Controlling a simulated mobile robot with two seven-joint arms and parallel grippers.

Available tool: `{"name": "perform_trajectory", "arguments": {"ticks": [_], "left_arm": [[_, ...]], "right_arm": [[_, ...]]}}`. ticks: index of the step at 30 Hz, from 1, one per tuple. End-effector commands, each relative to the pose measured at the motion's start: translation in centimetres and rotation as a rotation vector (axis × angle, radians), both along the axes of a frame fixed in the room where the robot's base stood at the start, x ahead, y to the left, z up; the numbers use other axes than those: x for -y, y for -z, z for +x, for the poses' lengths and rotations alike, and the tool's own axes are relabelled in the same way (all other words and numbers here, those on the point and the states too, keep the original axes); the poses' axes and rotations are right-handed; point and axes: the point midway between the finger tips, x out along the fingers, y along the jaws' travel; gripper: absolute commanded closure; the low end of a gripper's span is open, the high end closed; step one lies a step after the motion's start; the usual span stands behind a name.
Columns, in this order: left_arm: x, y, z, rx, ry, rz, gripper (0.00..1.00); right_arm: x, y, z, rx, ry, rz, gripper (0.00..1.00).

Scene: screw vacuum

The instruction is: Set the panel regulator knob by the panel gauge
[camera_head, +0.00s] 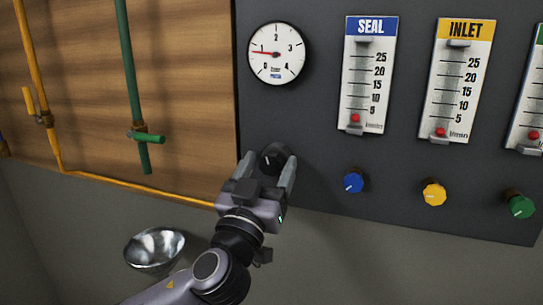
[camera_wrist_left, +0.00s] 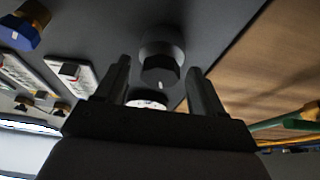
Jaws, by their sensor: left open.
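The panel regulator knob (camera_head: 272,157) is black with a white mark and sits on the dark panel below the gauge. It also shows in the left wrist view (camera_wrist_left: 162,62), between and just beyond my fingertips. The round white panel gauge (camera_head: 277,53) has a red needle pointing left, close to the 1. Part of its face shows in the left wrist view (camera_wrist_left: 147,98). My left gripper (camera_head: 269,163) is open, with one finger on each side of the knob. I cannot tell whether the fingers touch it. My right gripper is not in view.
Seal (camera_head: 367,75) and inlet (camera_head: 456,80) flow meters are at the right of the panel, above blue (camera_head: 353,182), yellow (camera_head: 433,193) and green (camera_head: 520,205) knobs. Yellow and green (camera_head: 132,80) pipes run on the wooden wall at left. A metal bowl (camera_head: 154,248) is below.

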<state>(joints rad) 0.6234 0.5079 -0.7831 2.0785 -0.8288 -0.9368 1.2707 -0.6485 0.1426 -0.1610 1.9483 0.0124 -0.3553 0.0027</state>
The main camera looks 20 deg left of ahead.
Motion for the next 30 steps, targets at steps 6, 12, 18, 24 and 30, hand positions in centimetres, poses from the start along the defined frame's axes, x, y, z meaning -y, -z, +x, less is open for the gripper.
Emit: {"name": "perform_trajectory", "arguments": {"ticks": [6,12,18,24,30], "left_arm": [[0.1,-0.6,1.4,0.000,0.001,0.001,0.31],[0.1,-0.6,1.5,-0.001,0.001,0.000,0.31],[0.1,-0.6,1.5,-0.001,0.001,0.000,0.70],[0.1,-0.6,1.5,-0.001,0.000,0.002,0.83],[0.0,-0.5,1.5,0.000,0.000,0.038,0.83]], "right_arm": [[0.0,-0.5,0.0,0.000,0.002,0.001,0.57],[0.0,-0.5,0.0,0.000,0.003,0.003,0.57],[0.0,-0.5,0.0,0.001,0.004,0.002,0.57],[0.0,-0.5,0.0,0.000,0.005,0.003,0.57],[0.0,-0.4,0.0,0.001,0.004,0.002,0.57]]}}
